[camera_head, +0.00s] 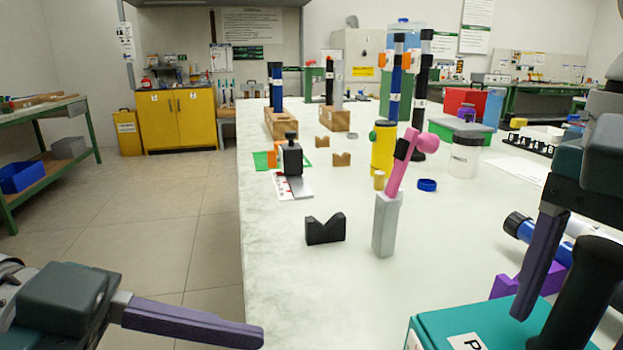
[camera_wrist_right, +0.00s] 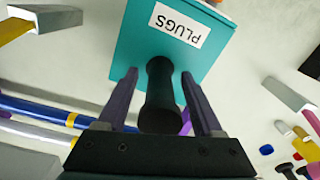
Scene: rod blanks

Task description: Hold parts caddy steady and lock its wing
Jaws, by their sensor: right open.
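The parts caddy is a teal box (camera_head: 485,321) with a black upright handle (camera_head: 580,295) and a white label, at the bottom right of the head view. In the right wrist view its teal top (camera_wrist_right: 135,62) carries a label reading "PLUGS". My right gripper (camera_wrist_right: 159,75) is open, with one finger on each side of the black handle (camera_wrist_right: 160,105). I cannot tell whether either finger touches it. My left gripper (camera_head: 258,336) is at the lower left, beside the table edge and away from the caddy; its opening is not clear. I cannot make out the wing.
A grey stand (camera_head: 386,225) holding a pink tool (camera_head: 409,160) and a black V-block (camera_head: 325,229) stand left of the caddy. Blue and white rods (camera_head: 540,240) and a purple bracket (camera_head: 507,287) lie behind it. The white table (camera_head: 310,300) is clear at the front left.

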